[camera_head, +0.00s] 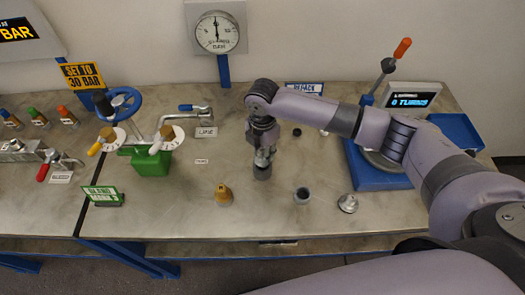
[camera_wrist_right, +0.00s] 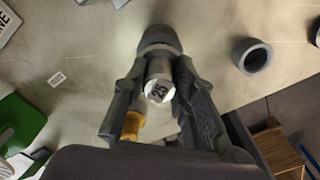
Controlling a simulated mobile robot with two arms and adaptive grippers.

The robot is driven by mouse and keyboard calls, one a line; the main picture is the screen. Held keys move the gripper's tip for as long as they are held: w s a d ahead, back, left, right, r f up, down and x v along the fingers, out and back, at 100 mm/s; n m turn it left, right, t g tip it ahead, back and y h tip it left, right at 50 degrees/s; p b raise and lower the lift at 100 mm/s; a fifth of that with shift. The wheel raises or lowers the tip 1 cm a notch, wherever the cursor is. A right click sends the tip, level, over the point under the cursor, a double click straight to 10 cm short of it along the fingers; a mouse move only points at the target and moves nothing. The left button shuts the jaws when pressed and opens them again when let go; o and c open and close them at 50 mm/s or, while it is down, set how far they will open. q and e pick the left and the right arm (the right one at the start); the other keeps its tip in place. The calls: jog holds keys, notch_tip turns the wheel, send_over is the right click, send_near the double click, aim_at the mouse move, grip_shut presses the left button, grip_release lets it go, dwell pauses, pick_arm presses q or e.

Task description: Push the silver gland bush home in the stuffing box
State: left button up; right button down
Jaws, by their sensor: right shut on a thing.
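My right gripper (camera_head: 263,157) is shut on a silver piece marked 25 (camera_wrist_right: 159,90). A dark grey round body (camera_wrist_right: 160,38) shows at the far end of this piece; it also shows below the fingers in the head view (camera_head: 262,173). I cannot tell whether that body touches the bench. A silver flanged piece (camera_head: 347,203) stands free at the front right, possibly the gland bush. A brass-coloured piece (camera_head: 223,194) stands at the front left of the gripper. A grey hollow cylinder (camera_head: 302,195) stands open side up between them. I cannot tell which part is the stuffing box. My left gripper is out of view.
A green valve block (camera_head: 151,162) with a blue handwheel (camera_head: 124,100) stands to the left on the bench (camera_head: 180,222). A green sign (camera_head: 102,195) stands in front of it. A blue press-like stand (camera_head: 375,178) stands at the right, partly behind my arm.

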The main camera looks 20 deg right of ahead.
jog(key=shift+f+b, duration=0.55)
jog(key=shift+f, duration=0.85)
jog(key=c, duration=1.2)
grip_release()
notch_tip(320, 180, up, 12)
